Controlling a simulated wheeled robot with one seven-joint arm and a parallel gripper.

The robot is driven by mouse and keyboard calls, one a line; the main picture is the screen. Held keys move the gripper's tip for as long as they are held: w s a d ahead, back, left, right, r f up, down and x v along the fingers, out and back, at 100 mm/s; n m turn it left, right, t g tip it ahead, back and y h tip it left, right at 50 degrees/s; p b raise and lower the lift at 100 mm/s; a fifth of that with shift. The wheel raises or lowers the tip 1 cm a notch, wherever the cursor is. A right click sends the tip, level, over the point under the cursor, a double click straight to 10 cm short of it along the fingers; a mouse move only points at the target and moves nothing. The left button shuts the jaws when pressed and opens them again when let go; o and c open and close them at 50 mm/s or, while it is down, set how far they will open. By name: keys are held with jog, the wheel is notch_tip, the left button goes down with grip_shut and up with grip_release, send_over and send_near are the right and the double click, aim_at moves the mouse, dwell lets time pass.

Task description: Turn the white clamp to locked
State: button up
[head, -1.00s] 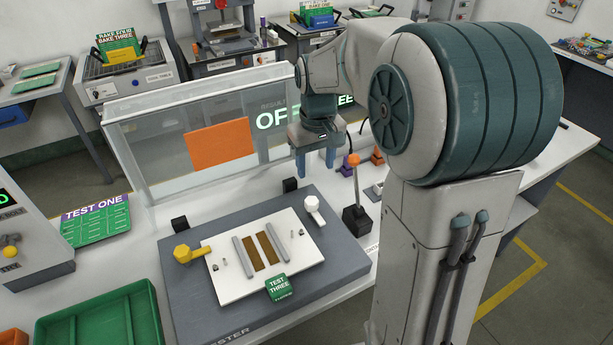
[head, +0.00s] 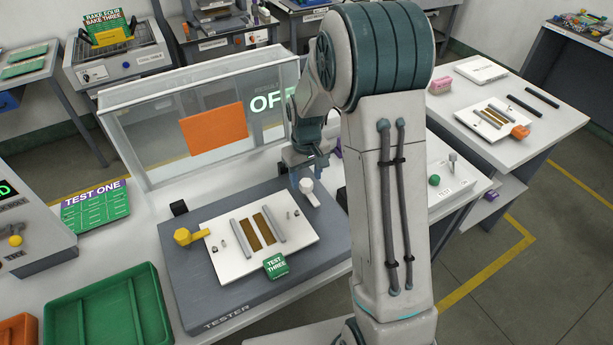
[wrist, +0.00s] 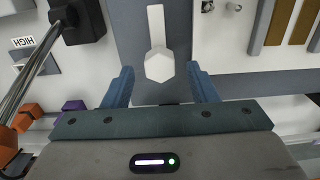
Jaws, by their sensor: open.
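The white clamp (head: 308,191) stands at the right back corner of the white plate on the grey tester (head: 190,262). In the wrist view the white clamp (wrist: 157,58) has a hexagonal head and a bar pointing to the top of the picture. My gripper (head: 299,177) is just behind the clamp in the head view. In the wrist view my gripper (wrist: 160,82) is open, with blue fingers on either side of the clamp's head and apart from it. A yellow clamp (head: 187,237) stands at the plate's left edge.
A lever on a black block (wrist: 82,22) stands close to the left finger, beside a "HIGH" label (wrist: 24,42). A clear screen with an orange panel (head: 213,129) rises behind the tester. A green tag (head: 276,266) reads "TEST THREE". A green tray (head: 108,318) lies front left.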

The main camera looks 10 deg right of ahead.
jog(key=shift+f, duration=0.75)
jog(key=c, duration=1)
